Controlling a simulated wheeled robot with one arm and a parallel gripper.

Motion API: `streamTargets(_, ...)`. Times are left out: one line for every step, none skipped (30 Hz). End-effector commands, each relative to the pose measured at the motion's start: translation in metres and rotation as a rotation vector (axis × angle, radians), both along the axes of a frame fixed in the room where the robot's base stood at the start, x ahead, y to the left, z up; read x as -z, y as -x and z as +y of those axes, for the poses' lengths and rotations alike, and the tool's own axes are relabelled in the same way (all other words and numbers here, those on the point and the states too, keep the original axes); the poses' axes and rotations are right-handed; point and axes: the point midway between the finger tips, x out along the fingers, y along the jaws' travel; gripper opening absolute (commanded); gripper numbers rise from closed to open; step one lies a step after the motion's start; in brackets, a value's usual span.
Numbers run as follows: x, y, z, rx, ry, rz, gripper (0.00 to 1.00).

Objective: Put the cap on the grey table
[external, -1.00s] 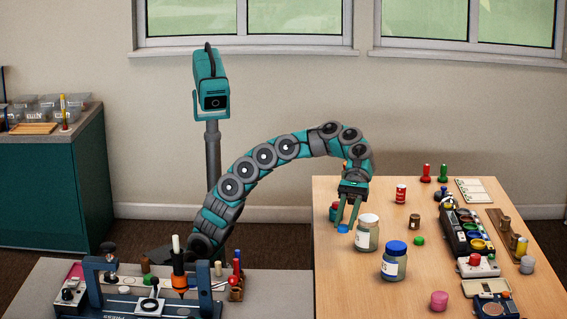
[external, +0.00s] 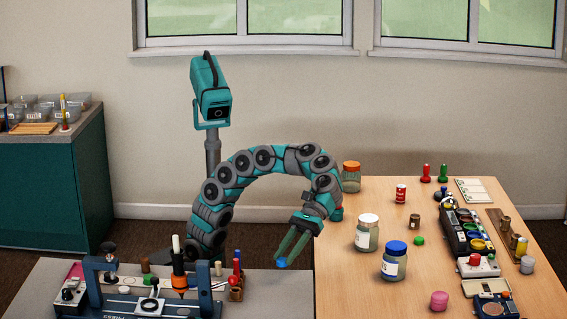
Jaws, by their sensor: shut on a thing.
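My gripper (external: 282,257) is shut on a small blue cap (external: 281,263) at its fingertips. It holds the cap over the right part of the grey table (external: 286,291), near the edge facing the wooden table. The gap between the cap and the grey surface is hard to judge from this view.
A press with blue posts (external: 205,292), an orange-collared tool (external: 179,281) and a holder with red and blue pens (external: 237,289) stand on the grey table. Its right end looks clear. The wooden table (external: 345,290) holds white-lidded (external: 367,234) and blue-lidded (external: 395,262) jars.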

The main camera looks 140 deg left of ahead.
Motion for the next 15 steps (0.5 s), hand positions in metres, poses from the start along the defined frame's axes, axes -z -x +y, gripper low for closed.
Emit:
streamTargets(0.009,0.000,0.000,-0.001,0.002,0.003,0.00)
streamTargets(0.013,0.000,0.000,-0.002,0.002,0.003,0.00)
streamTargets(0.016,0.000,0.000,-0.001,0.001,0.003,0.00)
streamTargets(0.018,0.000,0.000,-0.002,0.000,0.002,0.00)
streamTargets(0.021,0.000,0.000,-0.002,0.000,0.002,0.00)
streamTargets(0.024,0.000,0.000,-0.002,0.000,0.002,0.00)
streamTargets(0.028,0.000,0.000,-0.002,0.000,0.002,0.00)
streamTargets(0.032,0.000,0.000,-0.002,0.000,0.002,0.00)
streamTargets(0.038,0.000,0.000,-0.002,0.000,0.001,0.00)
streamTargets(0.042,0.000,0.000,-0.002,0.000,0.001,0.00)
streamTargets(0.045,0.000,0.000,-0.001,0.000,0.002,0.00)
streamTargets(0.049,0.000,0.000,-0.001,0.000,0.002,0.00)
streamTargets(0.050,0.000,0.000,0.000,0.001,0.001,0.00)
streamTargets(0.051,0.000,0.000,0.000,0.000,0.001,0.00)
streamTargets(0.051,0.000,0.000,0.000,0.000,0.000,0.00)
